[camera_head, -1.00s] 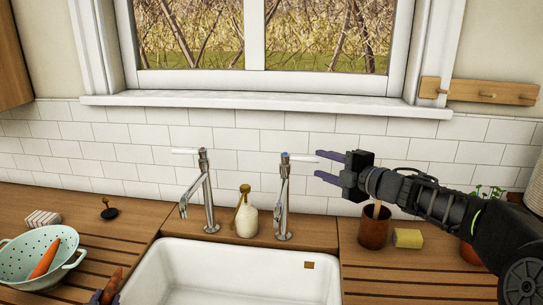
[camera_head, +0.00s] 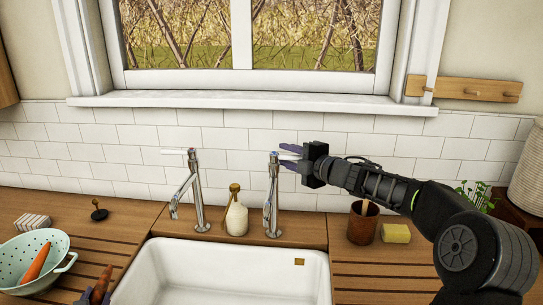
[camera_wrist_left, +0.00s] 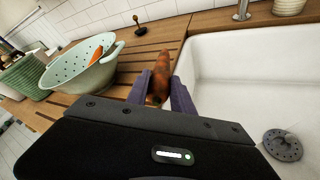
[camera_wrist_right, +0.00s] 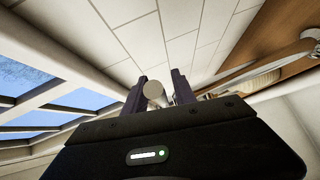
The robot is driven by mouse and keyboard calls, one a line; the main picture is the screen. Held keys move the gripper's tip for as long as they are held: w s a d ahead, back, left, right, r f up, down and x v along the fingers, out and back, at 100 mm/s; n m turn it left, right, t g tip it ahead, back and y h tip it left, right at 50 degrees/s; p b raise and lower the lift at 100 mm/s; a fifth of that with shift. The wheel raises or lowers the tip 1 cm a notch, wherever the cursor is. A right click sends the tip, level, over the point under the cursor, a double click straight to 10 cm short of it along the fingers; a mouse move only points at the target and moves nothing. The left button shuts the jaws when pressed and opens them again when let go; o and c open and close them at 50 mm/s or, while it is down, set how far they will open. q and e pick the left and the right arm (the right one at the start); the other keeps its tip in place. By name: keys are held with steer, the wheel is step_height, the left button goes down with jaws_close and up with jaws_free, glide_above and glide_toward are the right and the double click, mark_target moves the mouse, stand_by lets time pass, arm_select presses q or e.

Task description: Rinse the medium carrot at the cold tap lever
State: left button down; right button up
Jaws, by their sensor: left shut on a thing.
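A brownish-orange carrot (camera_head: 102,283), dark in patches, is held upright by my left gripper (camera_head: 96,297) at the lower edge of the head view, left of the sink. In the left wrist view the carrot (camera_wrist_left: 161,72) stands between the shut fingers. The cold tap (camera_head: 272,195), with a blue mark on top, stands behind the sink at the right. Its pale lever (camera_wrist_right: 154,93) lies between the fingers of my right gripper (camera_head: 284,153), which look open with a gap. The sink (camera_head: 165,262) is white and appears empty.
A pale green colander (camera_head: 62,266) with another orange carrot (camera_head: 38,262) stands at the left. The other tap (camera_head: 196,190) and a soap bottle (camera_head: 236,217) stand beside the cold tap. A brown pot (camera_head: 362,222) and yellow sponge (camera_head: 396,233) are at the right.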

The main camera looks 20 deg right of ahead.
jaws_close()
stand_by(1.1)
